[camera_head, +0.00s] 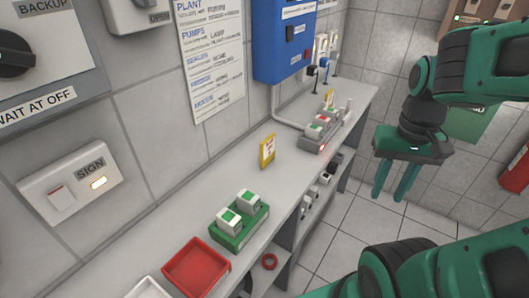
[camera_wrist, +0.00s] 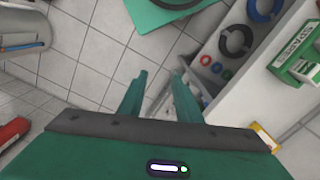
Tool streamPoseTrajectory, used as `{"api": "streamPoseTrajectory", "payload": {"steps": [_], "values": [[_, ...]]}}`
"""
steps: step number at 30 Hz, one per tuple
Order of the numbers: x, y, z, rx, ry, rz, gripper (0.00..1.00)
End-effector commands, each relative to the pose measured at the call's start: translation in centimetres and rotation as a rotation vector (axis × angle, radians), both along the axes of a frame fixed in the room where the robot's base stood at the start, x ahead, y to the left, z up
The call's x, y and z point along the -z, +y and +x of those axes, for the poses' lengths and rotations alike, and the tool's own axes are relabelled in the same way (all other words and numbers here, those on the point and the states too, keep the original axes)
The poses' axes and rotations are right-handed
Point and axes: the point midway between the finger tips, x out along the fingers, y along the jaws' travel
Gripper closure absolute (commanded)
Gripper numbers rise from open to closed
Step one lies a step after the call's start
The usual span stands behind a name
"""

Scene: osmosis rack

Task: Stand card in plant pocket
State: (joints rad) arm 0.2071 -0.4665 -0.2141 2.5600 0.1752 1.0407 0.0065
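A yellow-edged card (camera_head: 267,151) stands upright on the grey counter, near the wall, in the head view. A yellow-edged piece, probably this card (camera_wrist: 265,137), is partly hidden behind my gripper body in the wrist view. A second yellow card (camera_head: 328,100) stands further back, by a grey holder (camera_head: 318,137) with several small blocks. I cannot tell which slot is the plant pocket. My gripper (camera_head: 392,196) points down beyond the counter's right side, over the floor, well apart from both cards. In the wrist view its fingers (camera_wrist: 158,76) are apart with nothing between them.
A green tray (camera_head: 240,232) with two white blocks and a red tray (camera_head: 197,266) stand on the near counter. A blue box (camera_head: 284,40) hangs on the wall. Open shelves (camera_wrist: 213,70) with rings lie under the counter. The tiled floor (camera_head: 345,222) right of it is clear.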

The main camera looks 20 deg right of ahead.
Motion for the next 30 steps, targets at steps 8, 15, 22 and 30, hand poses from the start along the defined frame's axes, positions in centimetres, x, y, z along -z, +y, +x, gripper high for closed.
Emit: {"api": "streamPoseTrajectory", "payload": {"steps": [8,15,22,30], "values": [[-1.6,0.5,2.8,-0.137,-0.022,-0.017,0.23],[-3.0,4.6,15.0,-0.574,-0.058,-0.038,0.23],[-2.5,11.9,24.9,-0.97,-0.11,-0.018,0.23],[-1.5,16.8,29.2,-1.173,-0.147,0.007,0.23]]}}
